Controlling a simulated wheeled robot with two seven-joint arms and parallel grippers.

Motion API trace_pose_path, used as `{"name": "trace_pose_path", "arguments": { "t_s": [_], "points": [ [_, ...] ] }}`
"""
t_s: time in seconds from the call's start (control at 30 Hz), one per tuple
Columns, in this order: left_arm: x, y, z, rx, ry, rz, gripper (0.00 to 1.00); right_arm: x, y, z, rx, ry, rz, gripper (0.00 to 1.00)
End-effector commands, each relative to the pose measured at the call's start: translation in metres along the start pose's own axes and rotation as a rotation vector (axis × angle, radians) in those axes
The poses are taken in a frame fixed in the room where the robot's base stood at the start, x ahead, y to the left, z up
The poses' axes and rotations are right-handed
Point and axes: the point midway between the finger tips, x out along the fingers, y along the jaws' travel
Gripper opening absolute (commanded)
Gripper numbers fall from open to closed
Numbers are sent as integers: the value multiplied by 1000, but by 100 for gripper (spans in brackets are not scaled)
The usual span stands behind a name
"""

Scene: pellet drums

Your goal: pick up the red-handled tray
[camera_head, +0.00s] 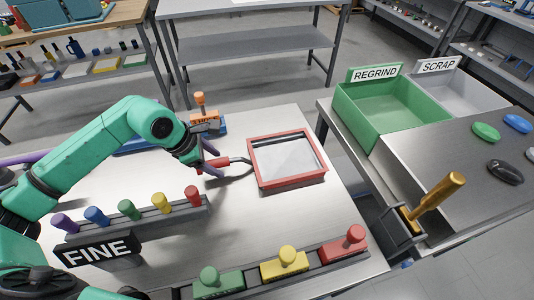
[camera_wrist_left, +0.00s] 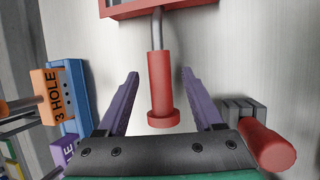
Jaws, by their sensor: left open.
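The red-handled tray (camera_head: 291,182) lies on the metal table in the head view, a red frame with a pale, shallow inside. Its bent metal rod and red handle (camera_head: 213,163) point left toward my left gripper (camera_head: 207,158). In the left wrist view, the red handle (camera_wrist_left: 160,85) stands between the two purple fingers of my left gripper (camera_wrist_left: 159,73), with a gap on each side. The gripper is open. Only the near edge of the tray (camera_wrist_left: 150,8) shows there. My right gripper is not in view.
Left of the handle in the wrist view is an orange "3 HOLE" block (camera_wrist_left: 52,97). A rack of coloured pegs (camera_head: 150,222) stands before the arm, with a "FINE" sign (camera_head: 98,250). Coloured knobbed blocks (camera_head: 284,263) line the front edge. A green REGRIND bin (camera_head: 376,115) stands right.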

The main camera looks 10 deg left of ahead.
Motion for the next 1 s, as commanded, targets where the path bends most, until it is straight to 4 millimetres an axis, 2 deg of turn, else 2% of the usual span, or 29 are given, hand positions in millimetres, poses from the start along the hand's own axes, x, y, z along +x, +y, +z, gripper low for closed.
{"name": "trace_pose_path", "arguments": {
  "t_s": [0.1, 0.27, 0.3, 0.47, 1.0],
  "points": [
    [11, 0, 1, 0, -1, -1, 68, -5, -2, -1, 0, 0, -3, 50],
    [13, 0, 0, 2, 0, 1, 68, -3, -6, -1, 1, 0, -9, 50],
    [13, 0, 0, 1, 1, 1, 60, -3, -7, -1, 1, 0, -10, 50],
    [13, 0, 0, 1, 0, 1, 0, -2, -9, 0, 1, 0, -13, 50],
    [12, 0, 0, 1, -1, 1, 0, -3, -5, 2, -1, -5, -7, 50]
  ]
}}
